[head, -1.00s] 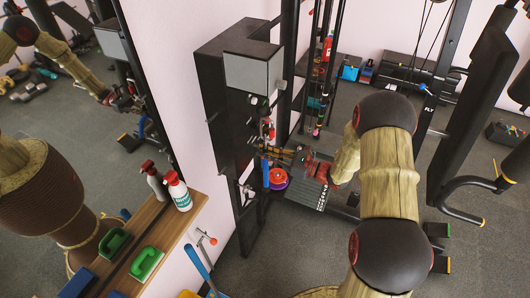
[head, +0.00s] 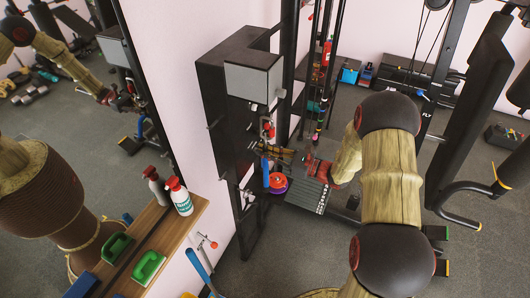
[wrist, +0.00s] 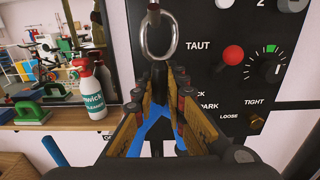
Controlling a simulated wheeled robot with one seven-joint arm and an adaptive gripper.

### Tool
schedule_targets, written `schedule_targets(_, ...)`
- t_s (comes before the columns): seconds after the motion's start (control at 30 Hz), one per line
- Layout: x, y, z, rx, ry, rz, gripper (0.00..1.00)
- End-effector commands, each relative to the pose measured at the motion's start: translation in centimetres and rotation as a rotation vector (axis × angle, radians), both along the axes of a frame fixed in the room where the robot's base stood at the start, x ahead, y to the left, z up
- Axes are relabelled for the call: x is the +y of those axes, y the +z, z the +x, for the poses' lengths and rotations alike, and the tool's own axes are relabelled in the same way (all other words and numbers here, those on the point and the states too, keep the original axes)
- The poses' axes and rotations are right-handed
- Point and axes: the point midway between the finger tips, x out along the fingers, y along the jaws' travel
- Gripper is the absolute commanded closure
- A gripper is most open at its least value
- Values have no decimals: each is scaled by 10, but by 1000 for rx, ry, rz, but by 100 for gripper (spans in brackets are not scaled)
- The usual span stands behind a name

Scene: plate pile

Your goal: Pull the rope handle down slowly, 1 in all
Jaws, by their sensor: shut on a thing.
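My gripper (head: 270,152) reaches in front of the tall dark cabinet in the head view. In the wrist view its two fingers (wrist: 161,80) point forward, close together at the tips. A blue piece, seemingly the rope handle (wrist: 150,136), shows between the fingers and forks toward me. In the head view a blue upright length (head: 265,172) hangs just below the fingertips. A metal ring (wrist: 159,38) hangs just above the fingertips. The fingers hide the exact point of grip.
A dark panel (wrist: 215,75) behind the fingers bears a red knob (wrist: 233,55), a dial (wrist: 268,68) and words such as TAUT, TIGHT and LOOSE. A wooden shelf (head: 187,222) with spray bottles (head: 178,196) stands left. Gym frames stand at right.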

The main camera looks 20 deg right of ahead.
Motion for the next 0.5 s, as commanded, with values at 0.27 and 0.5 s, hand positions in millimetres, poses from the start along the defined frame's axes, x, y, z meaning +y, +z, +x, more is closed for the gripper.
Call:
schedule_targets(0.27,1,10,-1,6,1,0,100)
schedule_targets(0.5,1,10,-1,6,1,0,100)
